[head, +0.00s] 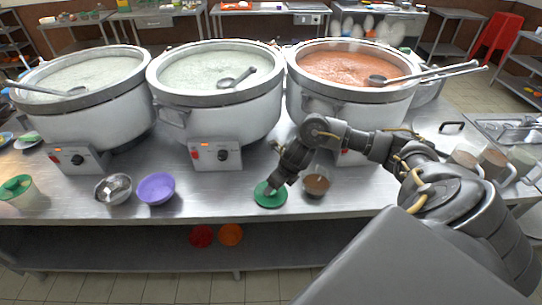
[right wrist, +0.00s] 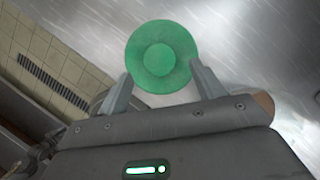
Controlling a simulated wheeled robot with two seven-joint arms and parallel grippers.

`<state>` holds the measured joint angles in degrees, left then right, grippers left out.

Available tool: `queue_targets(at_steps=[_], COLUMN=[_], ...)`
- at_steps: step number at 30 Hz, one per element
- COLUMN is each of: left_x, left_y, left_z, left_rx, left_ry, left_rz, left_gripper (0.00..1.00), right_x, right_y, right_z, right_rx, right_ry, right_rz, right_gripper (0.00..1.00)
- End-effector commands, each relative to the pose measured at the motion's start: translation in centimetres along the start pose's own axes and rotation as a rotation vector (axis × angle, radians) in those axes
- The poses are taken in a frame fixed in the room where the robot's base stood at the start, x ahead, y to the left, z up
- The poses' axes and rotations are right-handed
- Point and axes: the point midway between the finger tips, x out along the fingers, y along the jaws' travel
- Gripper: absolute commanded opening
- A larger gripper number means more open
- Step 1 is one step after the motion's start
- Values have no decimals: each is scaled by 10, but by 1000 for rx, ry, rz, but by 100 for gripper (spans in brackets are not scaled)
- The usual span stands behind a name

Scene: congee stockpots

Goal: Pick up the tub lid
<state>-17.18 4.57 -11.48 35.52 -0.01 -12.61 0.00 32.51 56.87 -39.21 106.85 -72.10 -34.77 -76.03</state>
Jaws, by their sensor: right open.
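The tub lid (head: 270,200) is a round green disc with a raised knob, lying on the steel counter near its front edge. It also shows in the right wrist view (right wrist: 161,40), between and just beyond the fingertips. My right gripper (head: 272,187) is above the lid; in the right wrist view it (right wrist: 161,72) is open, with one finger on each side of the knob and nothing visibly held. A small tub with brown contents (head: 317,184) stands just right of the lid. My left gripper is not in view.
Three big stockpots (head: 215,125) line the counter (head: 225,190) behind, with control boxes in front. A metal bowl (head: 113,189) and a purple bowl (head: 156,188) sit left. A green-lidded tub (head: 20,200) stands far left. The counter between purple bowl and lid is clear.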

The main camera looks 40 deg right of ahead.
Motion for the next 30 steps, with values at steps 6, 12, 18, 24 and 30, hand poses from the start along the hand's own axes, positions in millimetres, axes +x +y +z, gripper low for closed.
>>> queue_targets(at_steps=[6,12,18,24,30], left_x=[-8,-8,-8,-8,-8], left_y=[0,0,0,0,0], left_z=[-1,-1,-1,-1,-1], left_rx=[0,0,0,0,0], left_ry=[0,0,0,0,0], left_rz=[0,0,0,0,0], left_gripper=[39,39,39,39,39], right_x=[33,44,44,44,44], right_y=[2,1,1,1,1], right_z=[0,0,0,0,1], right_rx=[3,1,0,0,0], right_ry=[4,1,1,1,1], right_rz=[2,0,0,0,0], right_gripper=[67,67,63,37,20])
